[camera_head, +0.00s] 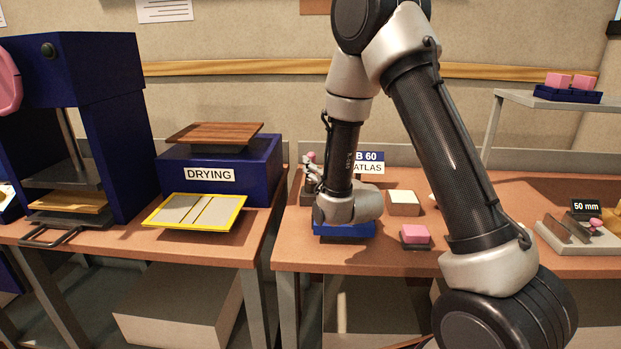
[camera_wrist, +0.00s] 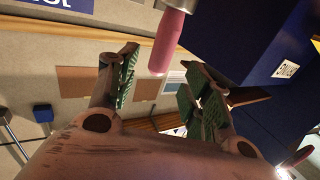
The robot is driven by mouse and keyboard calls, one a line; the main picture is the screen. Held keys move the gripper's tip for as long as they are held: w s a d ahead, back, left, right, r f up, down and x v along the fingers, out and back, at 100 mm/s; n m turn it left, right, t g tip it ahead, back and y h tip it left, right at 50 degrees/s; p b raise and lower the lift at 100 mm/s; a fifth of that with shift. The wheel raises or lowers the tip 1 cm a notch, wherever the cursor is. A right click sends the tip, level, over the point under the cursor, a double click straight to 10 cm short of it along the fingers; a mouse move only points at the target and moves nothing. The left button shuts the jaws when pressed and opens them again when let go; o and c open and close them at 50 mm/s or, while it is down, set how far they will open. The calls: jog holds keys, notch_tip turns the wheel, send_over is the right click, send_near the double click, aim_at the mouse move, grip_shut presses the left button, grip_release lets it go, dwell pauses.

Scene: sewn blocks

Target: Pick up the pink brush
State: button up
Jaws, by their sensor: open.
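The pink brush shows in the wrist view as a pink handle (camera_wrist: 167,42) with a pale metal part at the top edge; the rest is out of frame. The handle's free end lies in line with the gap between my fingertips. I cannot tell whether it is within their reach. My gripper (camera_wrist: 160,75) is open and empty, its green-padded fingers apart on both sides of the handle end.
A blue tray (camera_head: 345,231) stands below my wrist at the bench's front. A pink block (camera_head: 415,234) and a white-topped block (camera_head: 403,203) are to its right. The blue DRYING box (camera_head: 265,165) stands left, across a gap between benches.

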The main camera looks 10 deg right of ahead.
aim_at(313, 160)
jog(key=w, duration=0.5)
jog(key=shift+w+a, duration=0.35)
jog(key=shift+a, duration=0.05)
grip_shut()
